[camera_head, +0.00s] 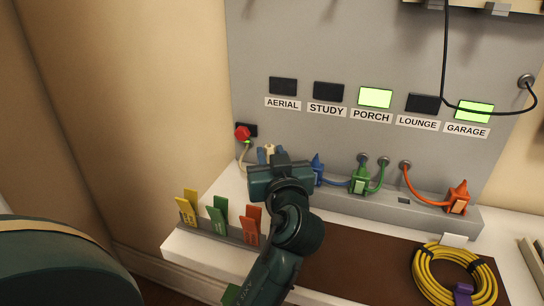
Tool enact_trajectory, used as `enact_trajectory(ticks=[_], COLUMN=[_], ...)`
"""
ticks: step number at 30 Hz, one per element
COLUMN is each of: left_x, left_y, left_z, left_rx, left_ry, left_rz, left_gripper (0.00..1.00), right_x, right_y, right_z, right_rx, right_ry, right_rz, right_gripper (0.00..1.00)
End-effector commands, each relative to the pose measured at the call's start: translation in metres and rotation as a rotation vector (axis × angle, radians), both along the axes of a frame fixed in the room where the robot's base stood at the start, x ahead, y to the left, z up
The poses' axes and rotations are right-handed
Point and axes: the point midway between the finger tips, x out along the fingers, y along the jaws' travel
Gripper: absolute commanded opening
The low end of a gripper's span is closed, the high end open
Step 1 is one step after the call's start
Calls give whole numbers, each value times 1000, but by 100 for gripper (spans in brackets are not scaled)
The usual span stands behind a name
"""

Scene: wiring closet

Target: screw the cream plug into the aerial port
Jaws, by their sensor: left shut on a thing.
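My left gripper (270,153) reaches up to the foot of the grey panel, below the AERIAL label (283,103). It is shut on the cream plug (269,149), of which only a small part shows between the fingers. A cream cable (242,158) hangs at the left, below a red knob (242,133). The aerial port is hidden behind the gripper, so I cannot tell whether the plug touches it. The AERIAL indicator (283,86) is dark. My right gripper is not in view.
Beside the gripper stand a blue plug (317,170), a green plug (360,180) and an orange plug (458,198) with cables. Yellow, green and orange tags (219,220) stand in a rack in front. A yellow cable coil (454,277) lies on the brown mat (365,268).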

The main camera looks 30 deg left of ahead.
Motion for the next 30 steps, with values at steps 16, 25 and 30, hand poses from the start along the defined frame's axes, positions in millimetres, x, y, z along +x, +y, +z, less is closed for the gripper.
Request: enact_trajectory(ticks=[16, 25, 30], left_x=[0, 0, 0], left_y=[-3, -2, -2], left_z=[11, 13, 13], left_rx=[-17, -18, -18], left_ry=[2, -3, -4], left_rz=[-1, -1, 0], left_gripper=[0, 44, 52], right_x=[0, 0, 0], right_y=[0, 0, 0], right_z=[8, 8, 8], right_rx=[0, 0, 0], right_ry=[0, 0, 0], right_rz=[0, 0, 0], right_gripper=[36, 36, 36])
